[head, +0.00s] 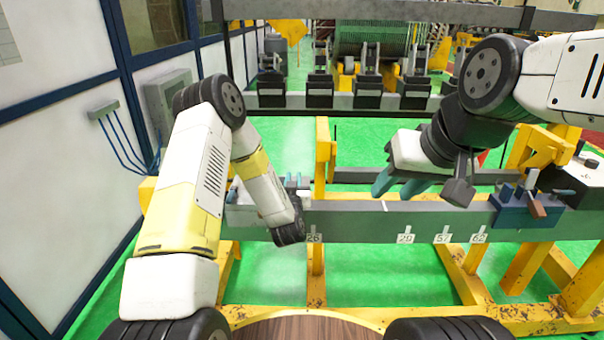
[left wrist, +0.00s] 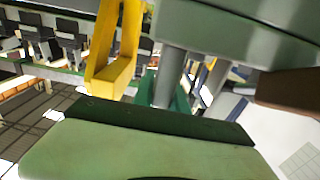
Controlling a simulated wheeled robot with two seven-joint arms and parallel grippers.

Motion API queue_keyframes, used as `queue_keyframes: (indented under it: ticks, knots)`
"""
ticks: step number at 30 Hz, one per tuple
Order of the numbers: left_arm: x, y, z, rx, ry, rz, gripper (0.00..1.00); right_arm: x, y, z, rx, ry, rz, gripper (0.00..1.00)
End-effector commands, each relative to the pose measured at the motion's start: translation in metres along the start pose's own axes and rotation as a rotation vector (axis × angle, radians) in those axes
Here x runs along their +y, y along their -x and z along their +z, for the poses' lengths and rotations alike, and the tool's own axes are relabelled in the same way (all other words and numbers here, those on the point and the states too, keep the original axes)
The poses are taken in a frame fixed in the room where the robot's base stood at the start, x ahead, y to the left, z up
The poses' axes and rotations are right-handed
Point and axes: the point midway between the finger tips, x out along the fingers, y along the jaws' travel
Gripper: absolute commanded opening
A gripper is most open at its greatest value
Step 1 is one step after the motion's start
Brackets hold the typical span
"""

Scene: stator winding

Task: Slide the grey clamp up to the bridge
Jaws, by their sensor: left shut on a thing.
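The grey clamp (head: 248,214) sits on the long grey rail (head: 355,222) at its left part, mostly hidden behind my left forearm. My left gripper (head: 296,188) is at the clamp and shut on it; my wrist covers most of the grip. The left wrist view shows grey-green surfaces, metal rods (left wrist: 170,72) and a brown piece (left wrist: 287,92) close up. A yellow upright (head: 322,150) stands just right of the clamp; I cannot tell if it is the bridge. My right gripper (head: 398,188) is open and empty above the rail's middle.
A blue clamp (head: 525,208) with a brown handle sits on the rail's right part, near a yellow bracket (head: 540,148). Number tags hang on the rail's front. The rail between the yellow upright and the blue clamp looks clear. Yellow frame legs stand below.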

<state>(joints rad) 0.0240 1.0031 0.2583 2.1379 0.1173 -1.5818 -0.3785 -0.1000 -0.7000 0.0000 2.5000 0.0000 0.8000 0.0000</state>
Motion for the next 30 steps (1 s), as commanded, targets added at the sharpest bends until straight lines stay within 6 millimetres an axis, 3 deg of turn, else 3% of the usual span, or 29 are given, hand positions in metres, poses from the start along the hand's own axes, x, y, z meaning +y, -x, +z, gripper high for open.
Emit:
queue_keyframes:
  ticks: [3, 4, 6, 7, 18, 30]
  knots:
    - [0.002, 0.001, 0.001, -0.003, 0.000, 0.003, 0.00, 0.000, 0.000, 0.000, 0.000, 0.000, 0.000, 0.38]
    - [0.002, 0.001, 0.001, -0.003, 0.000, 0.003, 0.24, 0.000, 0.000, 0.000, 0.000, 0.000, 0.000, 0.38]
    - [0.002, 0.001, 0.001, -0.002, 0.001, 0.004, 0.38, 0.000, 0.000, 0.000, 0.000, 0.000, 0.000, 0.38]
    - [0.002, 0.001, 0.001, -0.002, 0.001, 0.004, 0.40, 0.000, 0.000, 0.000, 0.000, 0.000, 0.000, 0.38]
    - [0.003, 0.005, 0.001, -0.002, 0.001, 0.004, 0.40, 0.000, 0.000, 0.000, 0.000, 0.000, 0.000, 0.38]
    - [0.002, 0.067, 0.001, -0.004, 0.001, 0.005, 0.40, 0.000, 0.000, 0.000, 0.000, 0.000, 0.000, 0.38]
